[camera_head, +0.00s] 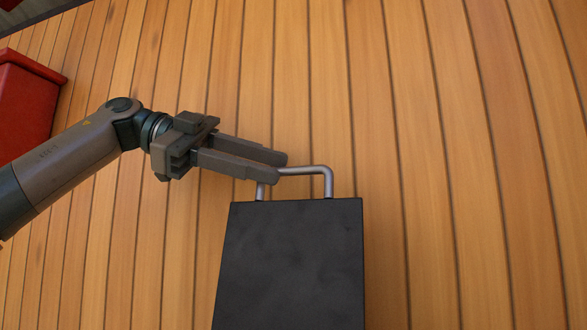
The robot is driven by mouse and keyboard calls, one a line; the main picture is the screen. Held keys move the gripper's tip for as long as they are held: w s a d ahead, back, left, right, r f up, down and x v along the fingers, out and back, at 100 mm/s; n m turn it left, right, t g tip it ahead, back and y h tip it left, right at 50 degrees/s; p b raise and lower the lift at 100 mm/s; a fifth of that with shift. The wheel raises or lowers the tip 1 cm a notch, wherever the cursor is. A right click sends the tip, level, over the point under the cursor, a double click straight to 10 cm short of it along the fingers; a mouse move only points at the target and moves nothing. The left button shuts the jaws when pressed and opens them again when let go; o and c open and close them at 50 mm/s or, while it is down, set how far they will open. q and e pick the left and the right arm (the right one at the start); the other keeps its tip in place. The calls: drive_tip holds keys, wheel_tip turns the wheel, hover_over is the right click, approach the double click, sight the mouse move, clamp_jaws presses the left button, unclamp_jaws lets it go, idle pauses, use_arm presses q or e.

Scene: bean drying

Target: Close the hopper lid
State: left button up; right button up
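A dark grey, nearly black flat panel (290,265), which looks like the hopper lid, shows at the bottom centre. A bent metal handle (328,180) stands out from its top edge. My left gripper (281,169) comes in from the left, with its fingertips at the left part of the handle. The two fingers look a little apart, and the handle's bar meets the fingertips. Whether the fingers grip the bar cannot be told. The hopper's body under the panel and the panel's lower end are out of sight. My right gripper is not in view.
A red box-like object (28,105) stands at the left edge, behind my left arm. A wooden plank surface (450,150) fills the background. The area to the right of the panel and handle is clear.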

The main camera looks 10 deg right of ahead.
sight(293, 172)
use_arm(q)
drive_tip(key=shift+p+x, duration=0.5)
drive_tip(key=shift+x, duration=2)
drive_tip(key=shift+r, duration=0.1)
clamp_jaws()
